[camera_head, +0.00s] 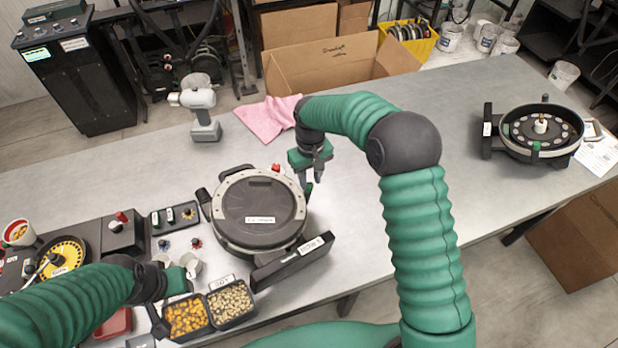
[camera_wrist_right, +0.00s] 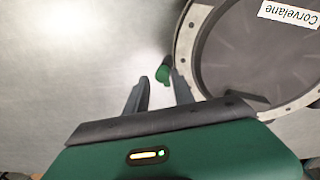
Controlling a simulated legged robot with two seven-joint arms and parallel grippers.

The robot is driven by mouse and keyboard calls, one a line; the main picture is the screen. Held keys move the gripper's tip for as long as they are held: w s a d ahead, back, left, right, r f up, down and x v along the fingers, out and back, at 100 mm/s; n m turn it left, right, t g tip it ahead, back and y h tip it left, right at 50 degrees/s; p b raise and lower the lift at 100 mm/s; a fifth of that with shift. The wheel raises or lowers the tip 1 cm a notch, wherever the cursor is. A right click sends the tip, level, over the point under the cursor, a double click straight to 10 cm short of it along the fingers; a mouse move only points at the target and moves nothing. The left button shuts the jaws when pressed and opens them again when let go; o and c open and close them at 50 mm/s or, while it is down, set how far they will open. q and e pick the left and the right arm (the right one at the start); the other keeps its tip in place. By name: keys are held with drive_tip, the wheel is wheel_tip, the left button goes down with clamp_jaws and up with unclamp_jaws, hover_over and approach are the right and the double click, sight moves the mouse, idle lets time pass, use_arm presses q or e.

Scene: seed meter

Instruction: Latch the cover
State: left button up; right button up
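The seed meter's round black cover (camera_head: 245,212) is seated in a pale ring on the table, label up. It also shows at the right of the right wrist view (camera_wrist_right: 265,50). A small green latch tab (camera_wrist_right: 163,72) stands at the ring's edge. My right gripper (camera_head: 313,180) points down beside the cover's right rim. In the right wrist view its fingers (camera_wrist_right: 160,85) are apart with nothing between them, and the tab lies just beyond their tips. My left gripper (camera_head: 168,292) is low above the seed bins at the left; its fingers are not clear.
Two bins of yellow (camera_head: 186,317) and beige seeds (camera_head: 231,303) stand at the front. A black hopper piece (camera_head: 292,262) juts out by the cover. A pink cloth (camera_head: 268,118) and a grey drill-like tool (camera_head: 203,110) lie behind. A second, open meter (camera_head: 540,130) stands right; the table between is clear.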

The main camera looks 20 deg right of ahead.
sight(310, 183)
drive_tip(key=shift+o, duration=1.1)
drive_tip(key=shift+d, duration=0.1)
wheel_tip(310, 183, up, 19)
drive_tip(key=p, duration=1.5)
drive_tip(key=shift+r+p, duration=0.2)
drive_tip(key=shift+p, duration=0.15)
